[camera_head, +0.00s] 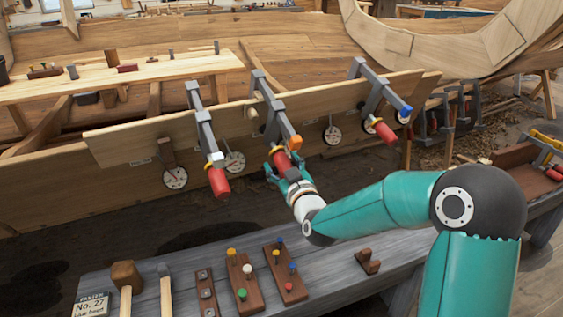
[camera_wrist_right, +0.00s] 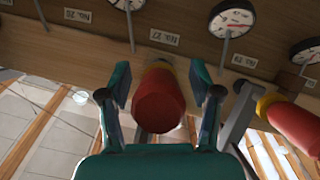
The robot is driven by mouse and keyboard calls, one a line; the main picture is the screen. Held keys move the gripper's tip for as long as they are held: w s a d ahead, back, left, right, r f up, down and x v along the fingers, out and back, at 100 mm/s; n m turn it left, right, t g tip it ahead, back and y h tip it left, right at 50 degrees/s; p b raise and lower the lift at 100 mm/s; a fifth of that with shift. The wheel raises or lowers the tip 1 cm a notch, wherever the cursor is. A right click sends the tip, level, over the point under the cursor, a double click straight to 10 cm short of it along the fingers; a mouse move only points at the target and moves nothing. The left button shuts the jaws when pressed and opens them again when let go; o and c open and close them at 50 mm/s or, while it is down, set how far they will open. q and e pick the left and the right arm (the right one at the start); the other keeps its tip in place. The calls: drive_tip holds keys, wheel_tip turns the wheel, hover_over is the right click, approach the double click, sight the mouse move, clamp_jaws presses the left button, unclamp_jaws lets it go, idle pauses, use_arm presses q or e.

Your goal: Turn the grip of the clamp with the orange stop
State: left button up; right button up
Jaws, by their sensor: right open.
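The clamp with the orange stop (camera_head: 295,142) is the middle one of three grey bar clamps on the long plank. Its red grip (camera_head: 282,158) hangs below the bar, in front of the plank. My right gripper (camera_head: 284,176) is at this grip, reaching in from the right. In the right wrist view the grip (camera_wrist_right: 158,103) stands between my two teal fingers (camera_wrist_right: 160,84), with gaps showing on both sides, so the gripper is open around it. My left gripper is not in view.
The left clamp (camera_head: 205,130) has a pale stop and the right clamp (camera_head: 372,90) a blue stop; both have red grips. Round dials (camera_head: 236,161) hang along the plank. A grey bench (camera_head: 335,270) in front holds mallets and peg blocks.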

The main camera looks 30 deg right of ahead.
drive_tip(key=shift+w, duration=0.25)
drive_tip(key=c, duration=1.2)
drive_tip(key=shift+o, duration=0.2)
drive_tip(key=shift+f+m+b, duration=0.15)
drive_tip(key=shift+m+b, duration=0.15)
drive_tip(key=shift+b, duration=0.65)
drive_tip(key=m+y+b, duration=0.1)
drive_tip(key=y+b, duration=0.1)
drive_tip(key=b, duration=0.3)
drive_tip(key=shift+f+m+y+b, duration=0.15)
drive_tip(key=shift+m+y+b, duration=0.15)
drive_tip(key=shift+m+b, duration=0.1)
drive_tip(key=shift+a+m+t+y+b, duration=0.1)
drive_tip(key=shift+m+t+y+b, duration=0.2)
drive_tip(key=shift+m+y+b, duration=0.25)
drive_tip(key=shift+r+m+y, duration=0.35)
drive_tip(key=shift+m+y, duration=0.3)
drive_tip(key=shift+a, duration=0.1)
